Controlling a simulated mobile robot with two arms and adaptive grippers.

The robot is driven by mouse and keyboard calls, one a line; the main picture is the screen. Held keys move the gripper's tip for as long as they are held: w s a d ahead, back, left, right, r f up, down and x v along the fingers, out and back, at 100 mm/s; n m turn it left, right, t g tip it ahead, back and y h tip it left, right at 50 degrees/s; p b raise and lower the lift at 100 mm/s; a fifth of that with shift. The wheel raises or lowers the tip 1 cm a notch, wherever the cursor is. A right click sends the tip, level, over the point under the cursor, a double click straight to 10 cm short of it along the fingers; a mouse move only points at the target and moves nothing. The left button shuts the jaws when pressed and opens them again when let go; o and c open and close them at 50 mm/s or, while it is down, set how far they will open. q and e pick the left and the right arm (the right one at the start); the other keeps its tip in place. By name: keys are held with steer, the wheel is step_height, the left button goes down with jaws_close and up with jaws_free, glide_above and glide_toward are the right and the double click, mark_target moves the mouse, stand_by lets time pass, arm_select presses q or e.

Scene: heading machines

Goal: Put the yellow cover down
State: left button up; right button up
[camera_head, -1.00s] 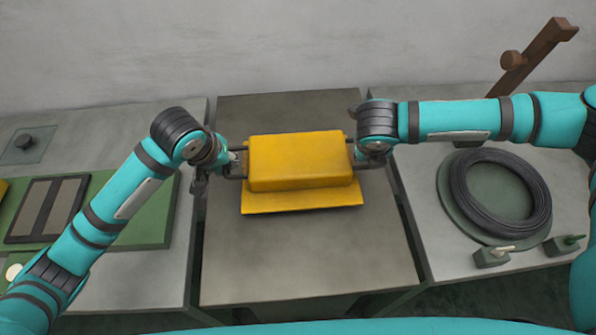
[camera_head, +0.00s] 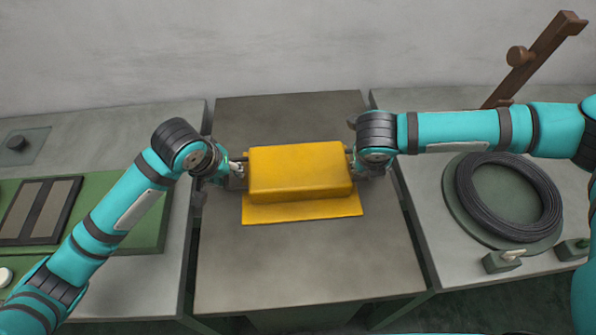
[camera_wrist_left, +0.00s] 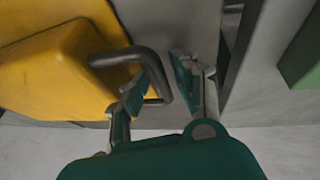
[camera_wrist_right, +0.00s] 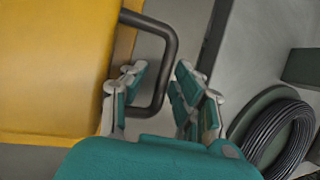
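The yellow cover (camera_head: 300,173) is a box shape with a flat front flange. It sits level on the middle grey table and appears to rest on it. It has a dark bar handle at each end. My left gripper (camera_head: 237,172) is at the left handle (camera_wrist_left: 158,78); in the left wrist view its fingers are apart, with the handle's bar between them. My right gripper (camera_head: 354,162) is at the right handle (camera_wrist_right: 168,65); in the right wrist view its fingers are also apart, around the bar.
The middle table (camera_head: 300,265) is bare in front of the cover. To the right are a black wire coil (camera_head: 510,195), a brown post (camera_head: 535,60) and small green boxes (camera_head: 502,262). To the left is a green panel (camera_head: 120,235). A wall stands behind.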

steer(key=shift+r, duration=0.2)
arm_select(q)
steer(key=v, duration=1.2)
arm_select(e)
steer(key=v, duration=1.1)
steer(key=shift+s+r, duration=0.2)
steer(key=shift+s, duration=0.05)
steer(key=shift+a, duration=0.1)
